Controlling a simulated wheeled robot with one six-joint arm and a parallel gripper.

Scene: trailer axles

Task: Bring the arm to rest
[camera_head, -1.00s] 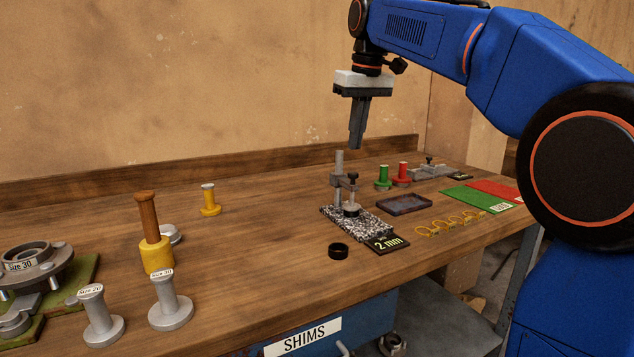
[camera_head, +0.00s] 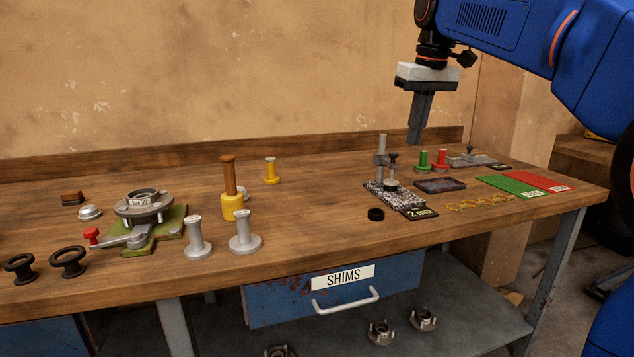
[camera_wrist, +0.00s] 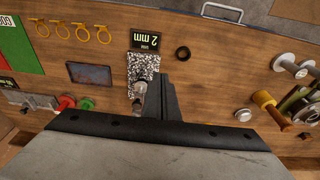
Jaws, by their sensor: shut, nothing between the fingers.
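My gripper (camera_head: 421,118) hangs from the blue arm (camera_head: 505,28) above the back right part of the wooden bench (camera_head: 320,235). Its fingers point down, are shut and hold nothing. In the head view they are above the gauge stand (camera_head: 381,160) on its speckled base and touch nothing. In the wrist view the shut fingers (camera_wrist: 160,98) reach up into the middle of the picture, partly hiding the gauge stand.
Red and green spools, a dark tray (camera_head: 440,185), yellow rings and coloured cards lie at right. A black ring (camera_head: 376,214) lies in front of the gauge. A fixture (camera_head: 143,208), grey posts and a wooden-handled yellow tool (camera_head: 231,205) stand at left. A SHIMS drawer (camera_head: 335,285) is below.

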